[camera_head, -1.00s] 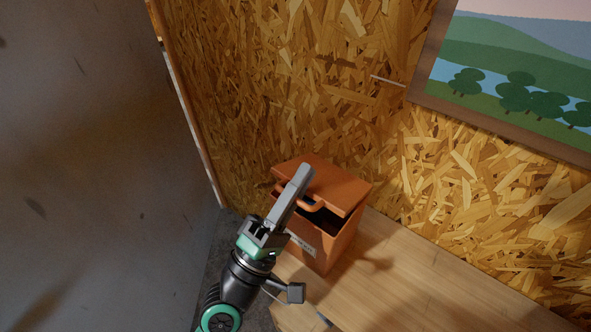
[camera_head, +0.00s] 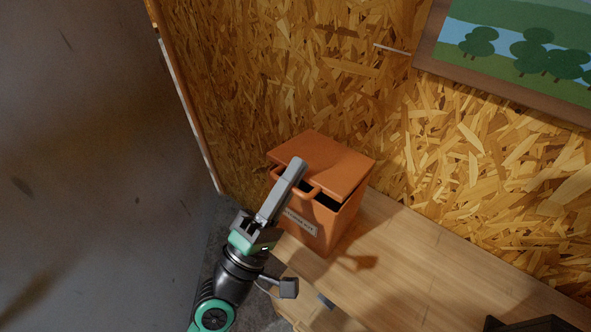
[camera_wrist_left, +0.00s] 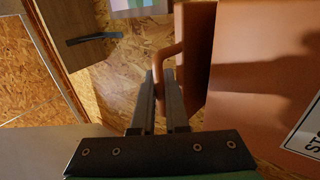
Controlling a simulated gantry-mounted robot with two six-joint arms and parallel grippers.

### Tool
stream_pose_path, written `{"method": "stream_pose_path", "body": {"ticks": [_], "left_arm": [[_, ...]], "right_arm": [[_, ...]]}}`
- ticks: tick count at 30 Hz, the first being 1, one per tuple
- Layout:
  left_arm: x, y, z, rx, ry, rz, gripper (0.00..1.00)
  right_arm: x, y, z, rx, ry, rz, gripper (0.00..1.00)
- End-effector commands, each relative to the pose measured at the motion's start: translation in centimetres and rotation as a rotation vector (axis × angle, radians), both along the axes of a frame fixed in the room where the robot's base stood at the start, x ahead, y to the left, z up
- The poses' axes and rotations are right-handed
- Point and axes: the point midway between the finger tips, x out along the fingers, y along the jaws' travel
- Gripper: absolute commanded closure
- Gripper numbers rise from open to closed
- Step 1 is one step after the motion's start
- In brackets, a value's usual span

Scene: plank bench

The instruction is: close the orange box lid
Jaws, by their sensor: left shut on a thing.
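The orange box (camera_head: 335,228) stands on the plank bench in the head view, with a white label on its front. Its orange lid (camera_head: 325,160) is partly lowered; a dark gap shows between its front edge and the box rim. A looped orange handle (camera_head: 310,191) is on the lid's front edge. My left gripper (camera_head: 296,166) is at the front of the lid. In the left wrist view its fingers (camera_wrist_left: 160,85) are shut on the lid handle (camera_wrist_left: 164,60), beside the lid (camera_wrist_left: 196,50) and the box wall (camera_wrist_left: 255,60). My right gripper is not in view.
The bench top (camera_head: 420,260) is clear to the right of the box. A chipboard wall (camera_head: 300,60) rises behind it, with a framed landscape picture (camera_head: 520,45) on it. A grey drawer handle (camera_head: 325,300) shows at the bench front. An unclear dark shape (camera_head: 530,324) is at the bottom right.

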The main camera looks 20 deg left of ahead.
Motion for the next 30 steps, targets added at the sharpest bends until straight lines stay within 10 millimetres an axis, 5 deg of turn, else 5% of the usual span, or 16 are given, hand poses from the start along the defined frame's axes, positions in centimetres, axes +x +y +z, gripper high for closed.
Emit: {"method": "stream_pose_path", "body": {"ticks": [21, 22, 23, 30], "left_arm": [[-0.27, 0.27, 0.58, -0.008, -0.015, 0.006, 1.0], [-0.26, 0.27, 0.57, -0.008, -0.014, 0.006, 0.83], [-0.26, 0.26, 0.56, -0.008, -0.014, 0.006, 0.77], [-0.19, 0.16, 0.39, -0.004, -0.01, 0.003, 0.76]], "right_arm": [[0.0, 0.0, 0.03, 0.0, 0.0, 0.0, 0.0], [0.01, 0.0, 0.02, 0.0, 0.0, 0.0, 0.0], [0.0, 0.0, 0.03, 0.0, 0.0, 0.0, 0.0], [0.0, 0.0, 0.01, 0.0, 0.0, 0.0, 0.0]]}}
